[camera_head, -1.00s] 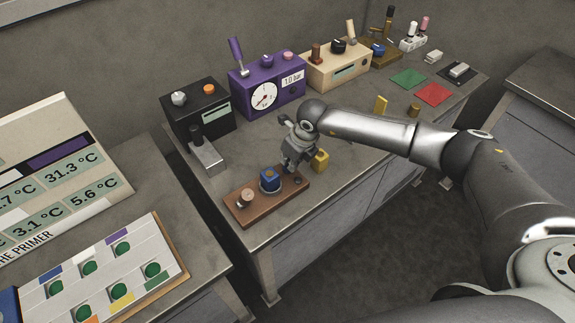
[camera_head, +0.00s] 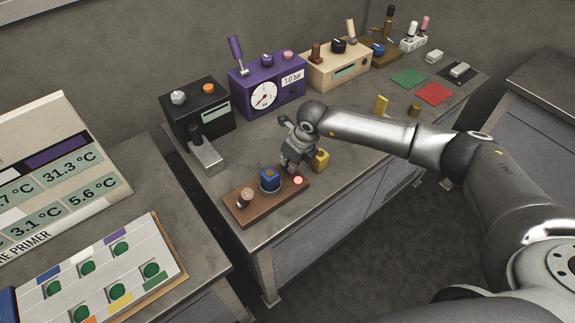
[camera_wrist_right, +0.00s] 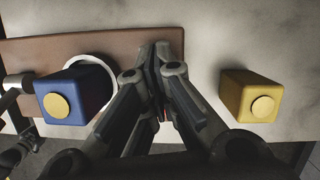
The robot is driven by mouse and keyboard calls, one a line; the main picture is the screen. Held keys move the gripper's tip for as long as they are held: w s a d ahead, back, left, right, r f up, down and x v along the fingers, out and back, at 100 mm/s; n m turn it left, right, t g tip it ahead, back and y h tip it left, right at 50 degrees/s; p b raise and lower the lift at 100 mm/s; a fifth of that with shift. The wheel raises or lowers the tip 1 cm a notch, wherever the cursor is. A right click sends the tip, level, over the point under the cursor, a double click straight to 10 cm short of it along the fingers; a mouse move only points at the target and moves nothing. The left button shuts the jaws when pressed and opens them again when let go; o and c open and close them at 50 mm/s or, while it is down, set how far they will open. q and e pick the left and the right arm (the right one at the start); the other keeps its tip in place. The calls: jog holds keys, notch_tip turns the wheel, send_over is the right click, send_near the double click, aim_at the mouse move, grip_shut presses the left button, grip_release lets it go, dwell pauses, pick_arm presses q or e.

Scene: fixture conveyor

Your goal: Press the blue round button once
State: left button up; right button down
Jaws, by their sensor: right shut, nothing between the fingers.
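My right gripper (camera_head: 288,168) is shut and empty, pointing down over the right part of a brown wooden board (camera_head: 240,207). In the right wrist view its closed fingers (camera_wrist_right: 158,75) are at the board's end. A blue block (camera_head: 270,181) sits in a pale ring on the board, just left of the fingers; its face has a yellow disc in the wrist view (camera_wrist_right: 70,98). A red lamp (camera_head: 298,180) glows beside the gripper. A small blue round piece (camera_head: 378,48) shows on a brown box at the back. My left gripper is out of view.
A yellow block (camera_head: 321,160) stands right of the gripper. Black (camera_head: 190,118), purple (camera_head: 266,97) and cream (camera_head: 337,72) control boxes line the back of the bench. Green (camera_head: 408,78) and red (camera_head: 433,94) mats lie further right. The bench's front middle is clear.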

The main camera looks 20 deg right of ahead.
jog(key=shift+r+p, duration=1.5)
jog(key=shift+r, duration=1.45)
